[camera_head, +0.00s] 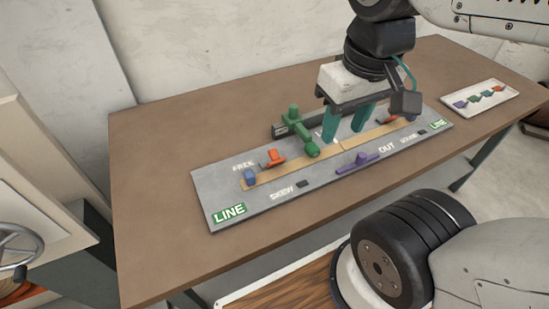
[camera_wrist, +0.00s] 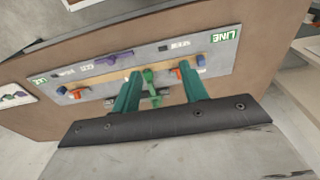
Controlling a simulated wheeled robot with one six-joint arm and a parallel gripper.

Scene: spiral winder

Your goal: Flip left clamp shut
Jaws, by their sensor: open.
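The left clamp (camera_head: 272,159) is a small orange lever at the left part of the grey board, beside the tan strip and near the FREE label. Its orange part appears raised, though its exact angle is hard to tell. It also shows in the wrist view (camera_wrist: 186,73), close to the fingertip on the right and partly hidden by it. My gripper (camera_head: 343,134) has two teal fingers, apart and empty, above the middle of the board, right of the left clamp. The fingers also show in the wrist view (camera_wrist: 160,72).
A green T-shaped handle (camera_head: 305,140) stands between the left clamp and my gripper. A second orange clamp (camera_head: 388,118) is at the right. A purple handle (camera_head: 357,161) lies at the board's front, and blue knobs (camera_head: 250,176) mark the strip ends.

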